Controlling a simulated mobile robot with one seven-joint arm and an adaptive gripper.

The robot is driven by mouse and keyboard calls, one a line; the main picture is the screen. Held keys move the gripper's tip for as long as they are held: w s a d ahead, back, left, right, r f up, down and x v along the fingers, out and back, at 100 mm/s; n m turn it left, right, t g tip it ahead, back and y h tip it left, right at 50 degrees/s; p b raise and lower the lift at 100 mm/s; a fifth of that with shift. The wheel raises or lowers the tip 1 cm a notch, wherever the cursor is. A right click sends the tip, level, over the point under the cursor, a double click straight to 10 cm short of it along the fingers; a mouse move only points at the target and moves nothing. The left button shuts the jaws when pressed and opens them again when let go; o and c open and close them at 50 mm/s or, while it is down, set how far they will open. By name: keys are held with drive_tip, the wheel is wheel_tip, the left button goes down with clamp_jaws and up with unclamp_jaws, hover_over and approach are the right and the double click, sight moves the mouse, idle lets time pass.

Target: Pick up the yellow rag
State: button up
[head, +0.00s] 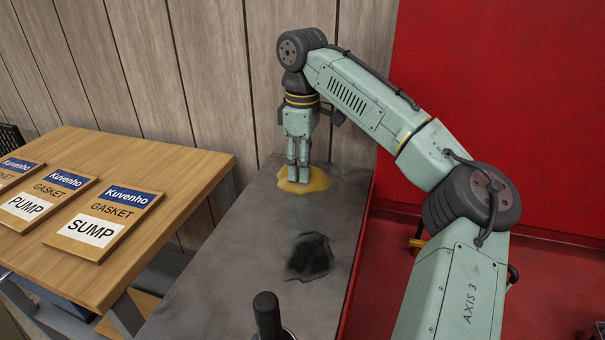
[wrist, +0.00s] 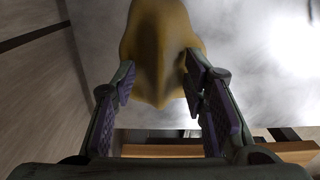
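The yellow rag (head: 318,183) lies bunched on the grey tabletop near its far end. My gripper (head: 298,178) points straight down over it, with its fingertips at the rag and the rag spread around them. In the wrist view the rag (wrist: 158,45) fills the space between the fingertips of my gripper (wrist: 160,72), and a fold of it points toward the palm. The fingers stand apart with rag between them. Both tips look close to or against the cloth; whether they clamp it is not clear. The rag's underside is hidden.
A dark rag (head: 309,257) lies nearer on the grey table (head: 215,270). A black upright handle (head: 267,315) stands at the near edge. A wood-panelled wall (head: 200,60) rises close behind.

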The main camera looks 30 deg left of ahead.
drive_tip(key=shift+f, duration=0.15)
drive_tip(key=shift+c, duration=0.2)
clamp_jaws()
idle(0.3)
